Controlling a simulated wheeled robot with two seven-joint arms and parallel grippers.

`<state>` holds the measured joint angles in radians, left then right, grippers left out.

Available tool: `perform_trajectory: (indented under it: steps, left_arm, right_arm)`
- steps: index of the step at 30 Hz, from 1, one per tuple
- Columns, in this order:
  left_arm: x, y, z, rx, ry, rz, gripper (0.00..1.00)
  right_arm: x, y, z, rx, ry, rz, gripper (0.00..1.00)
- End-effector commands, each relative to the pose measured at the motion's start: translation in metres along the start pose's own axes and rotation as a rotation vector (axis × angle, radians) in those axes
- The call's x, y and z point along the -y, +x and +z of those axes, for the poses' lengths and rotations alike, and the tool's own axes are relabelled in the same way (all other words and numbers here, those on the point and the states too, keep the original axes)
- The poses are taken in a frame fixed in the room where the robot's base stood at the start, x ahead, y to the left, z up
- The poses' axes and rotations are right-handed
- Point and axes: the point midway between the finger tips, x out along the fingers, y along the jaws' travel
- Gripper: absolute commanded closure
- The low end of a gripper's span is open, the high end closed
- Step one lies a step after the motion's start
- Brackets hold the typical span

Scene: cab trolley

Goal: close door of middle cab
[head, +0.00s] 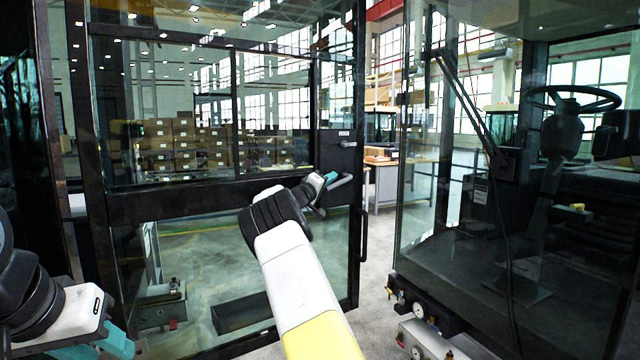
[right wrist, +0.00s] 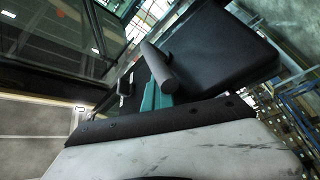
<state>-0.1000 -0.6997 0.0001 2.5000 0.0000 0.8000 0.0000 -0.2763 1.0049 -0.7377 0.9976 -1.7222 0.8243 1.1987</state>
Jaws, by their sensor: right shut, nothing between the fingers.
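The cab door (head: 150,200) is a large glass panel in a black frame, standing open on the left. A gap with the hall behind shows between its free edge and the cab (head: 520,270) on the right. A grey bar handle (head: 341,188) sits on the door's crossbar near that edge. My right gripper (head: 329,180) is shut and empty, right beside the handle. In the right wrist view, its teal fingers (right wrist: 157,98) are near a dark bar (right wrist: 157,68); contact is unclear. My left gripper (head: 112,343) is at the lower left, partly cut off.
The cab holds a steering wheel (head: 570,99). A unit with gauges (head: 418,312) sits low by the cab's edge. Behind the door glass are stacked boxes (head: 175,142) and a dark bin (head: 240,312). A workbench (head: 388,178) shows through the gap.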

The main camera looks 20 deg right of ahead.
Motion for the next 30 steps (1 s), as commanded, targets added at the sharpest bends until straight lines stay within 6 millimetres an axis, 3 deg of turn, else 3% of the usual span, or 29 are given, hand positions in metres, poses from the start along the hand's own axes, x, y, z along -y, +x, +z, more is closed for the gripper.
perform_trajectory:
  steps: [6, 17, 23, 30]
  left_arm:
    - [0.0, 0.0, 0.0, 0.0, 0.0, 0.0, 0.64]
    - [0.0, 0.0, 0.0, 0.0, 0.0, 0.0, 0.64]
    - [0.0, 0.0, 0.0, 0.0, 0.0, 0.0, 0.64]
    - [0.0, 0.0, 0.0, 0.0, 0.0, 0.0, 0.64]
  right_arm:
    - [0.016, 0.01, -0.017, -0.034, 0.009, -0.022, 1.0]
    - [0.019, 0.011, -0.019, -0.037, 0.009, -0.028, 1.0]
    - [0.02, 0.011, -0.018, -0.036, 0.008, -0.03, 0.65]
    - [0.023, 0.01, -0.017, -0.035, 0.006, -0.035, 0.62]
